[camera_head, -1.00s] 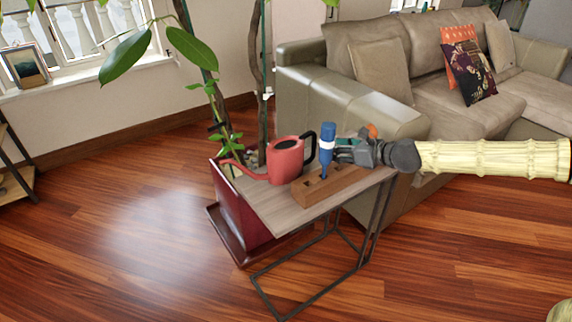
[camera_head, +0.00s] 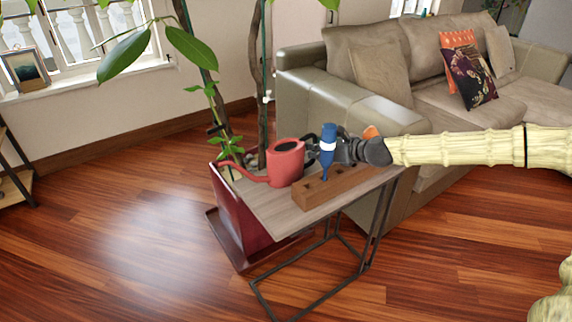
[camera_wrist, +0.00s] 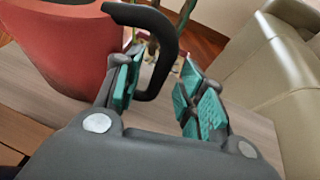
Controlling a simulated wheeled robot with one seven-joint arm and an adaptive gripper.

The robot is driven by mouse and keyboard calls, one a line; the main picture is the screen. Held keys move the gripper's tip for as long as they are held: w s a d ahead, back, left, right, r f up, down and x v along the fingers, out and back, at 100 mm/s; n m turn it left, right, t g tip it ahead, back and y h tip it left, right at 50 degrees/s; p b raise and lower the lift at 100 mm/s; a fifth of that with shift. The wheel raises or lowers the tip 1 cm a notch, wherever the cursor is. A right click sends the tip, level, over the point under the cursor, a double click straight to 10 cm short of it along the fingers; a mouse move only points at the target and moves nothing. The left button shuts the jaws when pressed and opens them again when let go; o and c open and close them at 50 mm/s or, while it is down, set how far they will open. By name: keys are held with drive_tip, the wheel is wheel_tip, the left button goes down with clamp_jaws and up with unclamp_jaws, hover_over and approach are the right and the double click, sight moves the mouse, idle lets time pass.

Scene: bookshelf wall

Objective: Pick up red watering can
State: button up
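The red watering can (camera_head: 286,163) stands upright on the small side table (camera_head: 262,205), its spout pointing left and its black handle on the right. In the wrist view the can's red body (camera_wrist: 65,45) fills the upper left. Its black handle (camera_wrist: 165,50) reaches in between the teal finger pads. My gripper (camera_wrist: 160,90) is open around the handle, with a gap to the right pad; the left pad is close to the handle, and I cannot tell whether it touches. In the head view my gripper (camera_head: 325,150) is partly hidden behind a blue-handled tool.
A wooden block (camera_head: 335,187) holding the blue-handled screwdriver-like tool (camera_head: 328,145) stands on the table in front of my gripper. A potted plant (camera_head: 215,100) is behind the can. A sofa (camera_head: 345,105) stands behind the table.

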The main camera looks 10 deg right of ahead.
drive_tip(key=shift+x, duration=1.05)
drive_tip(key=shift+c, duration=0.2)
clamp_jaws()
drive_tip(key=shift+r, duration=0.1)
